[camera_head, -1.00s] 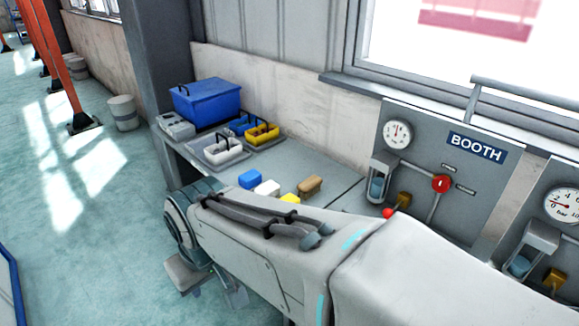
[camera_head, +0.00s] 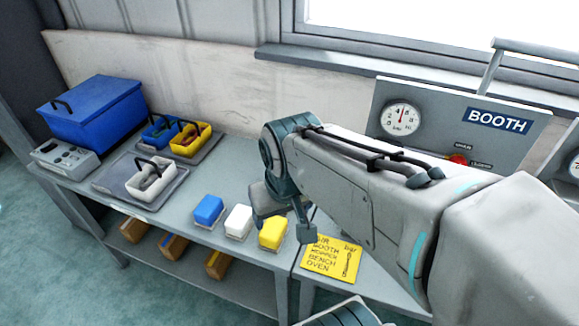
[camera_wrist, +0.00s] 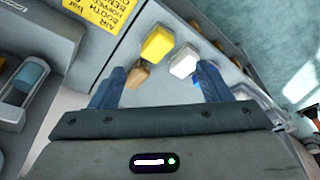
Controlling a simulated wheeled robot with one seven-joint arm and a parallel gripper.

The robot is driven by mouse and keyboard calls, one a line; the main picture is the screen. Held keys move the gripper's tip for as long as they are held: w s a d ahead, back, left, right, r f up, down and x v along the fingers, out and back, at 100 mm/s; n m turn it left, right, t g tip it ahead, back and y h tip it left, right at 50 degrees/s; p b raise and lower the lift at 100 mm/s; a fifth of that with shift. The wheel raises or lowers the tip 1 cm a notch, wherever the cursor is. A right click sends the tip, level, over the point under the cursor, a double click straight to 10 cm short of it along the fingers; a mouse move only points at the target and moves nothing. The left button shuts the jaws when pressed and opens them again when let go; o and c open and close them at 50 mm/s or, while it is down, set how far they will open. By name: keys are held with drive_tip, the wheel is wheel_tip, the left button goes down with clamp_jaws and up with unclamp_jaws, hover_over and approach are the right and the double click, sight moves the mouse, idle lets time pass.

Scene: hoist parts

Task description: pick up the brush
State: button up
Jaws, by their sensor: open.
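A tan, wood-coloured piece, which I take for the brush (camera_wrist: 138,75), lies on the bench beside the yellow block. Its bristles cannot be made out. In the wrist view it sits between my two fingers, nearer the left one. In the head view my arm and gripper hide it. My gripper (camera_wrist: 160,84) is open, its blue-grey fingers spread wide on either side. In the head view my gripper (camera_head: 284,222) is over the bench near the yellow block. I cannot tell how far above the brush it is.
Blue (camera_head: 208,210), white (camera_head: 238,222) and yellow (camera_head: 273,233) blocks stand in a row close by. A yellow sign (camera_head: 331,260) lies to the right. Small caddies, a blue box (camera_head: 92,115) and the BOOTH gauge panel (camera_head: 455,122) stand farther off.

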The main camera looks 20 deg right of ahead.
drive_tip(key=w+d+f+m+h+b, duration=0.1)
drive_tip(key=w+d+f+m+b, duration=0.1)
drive_tip(key=w+f, duration=0.3)
drive_tip(key=w+d+f+m+h+b, duration=0.1)
drive_tip(key=w+d+f+m+b, duration=0.2)
drive_tip(key=w+f+b, duration=0.2)
drive_tip(key=w+d+f+m+h+b, duration=0.1)
drive_tip(key=w+d+f+m+b, duration=0.2)
drive_tip(key=w+f, duration=0.4)
drive_tip(key=shift+w+d+f+m+b, duration=0.15)
drive_tip(key=shift+w+b, duration=0.2)
drive_tip(key=shift+w, duration=0.3)
drive_tip(key=shift+w+d+r+m+b, duration=0.15)
drive_tip(key=shift+w+b, duration=0.15)
drive_tip(key=shift+w, duration=0.35)
drive_tip(key=shift+w+x, duration=0.2)
drive_tip(key=shift+x, duration=1.35)
drive_tip(key=shift+w+x, duration=0.15)
drive_tip(key=shift+x, duration=1.4)
drive_tip(key=shift+r, duration=0.2)
drive_tip(key=c, duration=1.1)
